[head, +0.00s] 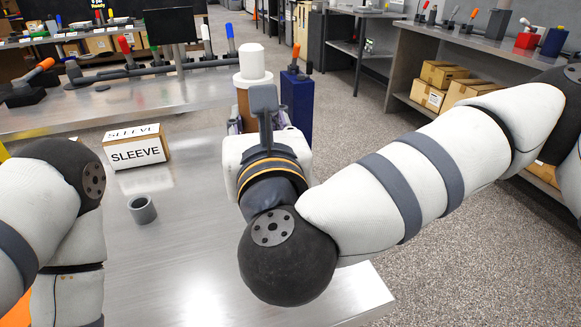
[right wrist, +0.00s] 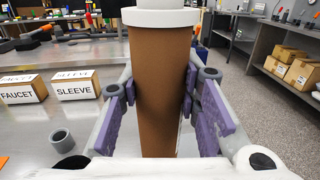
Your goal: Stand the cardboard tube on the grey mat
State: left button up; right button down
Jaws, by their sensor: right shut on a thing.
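The cardboard tube (right wrist: 160,95) is brown and upright, with a white collar at its top. In the head view its white cap and a strip of brown side (head: 243,108) show above and beyond my right wrist. My right gripper (right wrist: 163,85) is shut on the tube, its purple pads on either side. The tube's lower end is hidden, so I cannot tell whether it touches anything. I cannot make out the grey mat in either view. My left arm is at the left edge of the head view; its gripper is out of sight.
On the metal table (head: 190,250) stand a SLEEVE box (head: 138,154) and a small grey ring (head: 142,209). The wrist view also shows a FAUCET box (right wrist: 20,92). A dark blue container (head: 298,100) stands beyond the tube. Bare tabletop surrounds the ring.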

pick_arm(q)
jog(key=shift+s+f+g+b, duration=0.5)
jog(key=shift+s+f+b, duration=0.2)
jog(key=shift+s+f, duration=0.25)
pick_arm(e)
jog(key=w+d+f, duration=0.4)
jog(key=w+f, duration=0.6)
jog(key=f, duration=0.1)
jog(key=shift+w+f, duration=0.2)
jog(key=shift+f, duration=0.35)
jog(key=c, duration=1.2)
grip_release()
pick_arm(q)
jog(key=shift+s, duration=0.15)
